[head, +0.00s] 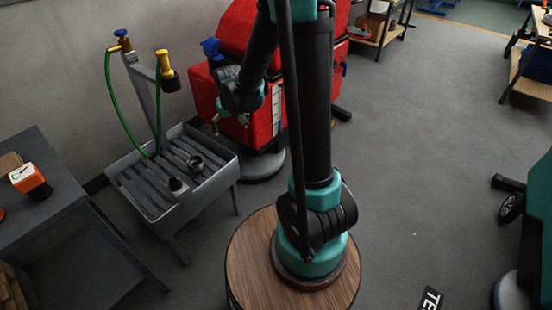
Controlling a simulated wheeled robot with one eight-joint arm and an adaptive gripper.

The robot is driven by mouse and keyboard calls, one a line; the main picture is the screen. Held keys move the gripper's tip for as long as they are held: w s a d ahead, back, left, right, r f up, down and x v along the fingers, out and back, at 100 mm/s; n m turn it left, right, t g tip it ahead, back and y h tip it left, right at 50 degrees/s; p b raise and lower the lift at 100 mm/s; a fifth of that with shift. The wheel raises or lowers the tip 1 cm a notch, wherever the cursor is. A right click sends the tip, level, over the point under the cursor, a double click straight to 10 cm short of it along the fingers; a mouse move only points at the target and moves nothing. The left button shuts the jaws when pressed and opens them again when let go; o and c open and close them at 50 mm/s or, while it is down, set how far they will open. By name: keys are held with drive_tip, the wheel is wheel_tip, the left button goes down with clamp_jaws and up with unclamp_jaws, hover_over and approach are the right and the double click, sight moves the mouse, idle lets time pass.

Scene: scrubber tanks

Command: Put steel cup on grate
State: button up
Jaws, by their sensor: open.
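A small metallic cup (195,163), which looks like the steel cup, is upright on the slatted grey grate (147,189) of the stand, toward its right side. A smaller grey piece (176,185) sits on the slats in front of it; I cannot tell what it is. My gripper (229,124) is open and looks empty. It is above and to the right of the cup in the picture, apart from it, in front of the red machine.
The stand's post carries a blue-handled tap (121,34), a green hose (111,103) and a yellow nozzle (167,72). The red machine (228,22) stands close behind my gripper. A dark table (40,190) with an orange device (27,178) is at left. Floor at right is mostly clear.

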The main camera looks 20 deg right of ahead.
drive_tip(key=s+d, duration=0.5)
drive_tip(key=s, duration=0.6)
drive_tip(key=s+d+r+m, duration=0.1)
drive_tip(key=s+d, duration=0.4)
drive_tip(key=s, duration=0.6)
drive_tip(key=shift+d+r, duration=0.2)
drive_tip(key=shift+d, duration=0.2)
